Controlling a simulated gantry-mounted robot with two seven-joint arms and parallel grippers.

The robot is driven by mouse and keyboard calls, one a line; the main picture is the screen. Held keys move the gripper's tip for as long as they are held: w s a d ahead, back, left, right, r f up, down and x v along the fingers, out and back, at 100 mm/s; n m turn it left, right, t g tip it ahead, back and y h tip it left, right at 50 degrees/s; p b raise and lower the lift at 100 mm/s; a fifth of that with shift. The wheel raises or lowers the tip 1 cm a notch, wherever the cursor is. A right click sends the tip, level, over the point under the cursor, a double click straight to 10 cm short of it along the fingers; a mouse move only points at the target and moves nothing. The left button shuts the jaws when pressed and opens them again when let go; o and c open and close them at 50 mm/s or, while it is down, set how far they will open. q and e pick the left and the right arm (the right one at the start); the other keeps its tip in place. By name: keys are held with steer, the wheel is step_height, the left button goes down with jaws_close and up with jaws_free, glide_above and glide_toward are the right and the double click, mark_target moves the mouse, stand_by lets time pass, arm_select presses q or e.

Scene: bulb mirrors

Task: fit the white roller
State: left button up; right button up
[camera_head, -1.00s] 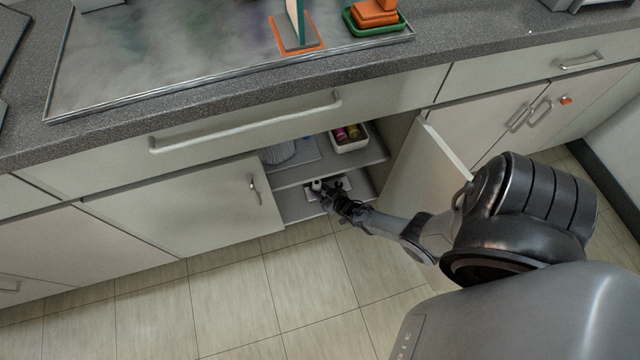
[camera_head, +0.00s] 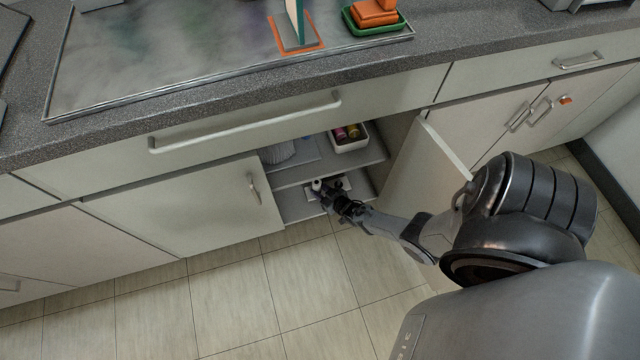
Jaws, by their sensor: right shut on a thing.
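My right gripper (camera_head: 332,191) reaches into the open cabinet, just above its lower shelf. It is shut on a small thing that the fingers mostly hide. A small white piece (camera_head: 317,185), perhaps the white roller, shows at the fingertips; I cannot tell whether it is in the jaws or beside them. A pale flat holder with dark parts (camera_head: 343,183) lies on the lower shelf behind and beside the fingers. Whether the white piece touches the holder is too small to tell. My left gripper is not in view.
The cabinet's right door (camera_head: 408,185) stands open close to my right arm. The upper shelf (camera_head: 300,175) above the gripper bears a white bin (camera_head: 349,143) with coloured rolls and a pale ribbed thing (camera_head: 277,152). The counter (camera_head: 240,92) overhangs the opening. The floor in front is clear.

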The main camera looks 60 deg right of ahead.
mark_target(320, 182)
steer(key=shift+f, duration=0.2)
stand_by(0.3)
steer(key=o, duration=1.6)
steer(key=shift+r, duration=0.1)
steer(key=shift+r, duration=0.15)
step_height(320, 182, up, 6)
steer(key=p, duration=0.6)
steer(key=shift+r+p, duration=0.65)
steer(key=shift+p, duration=0.1)
steer(key=shift+r, duration=0.15)
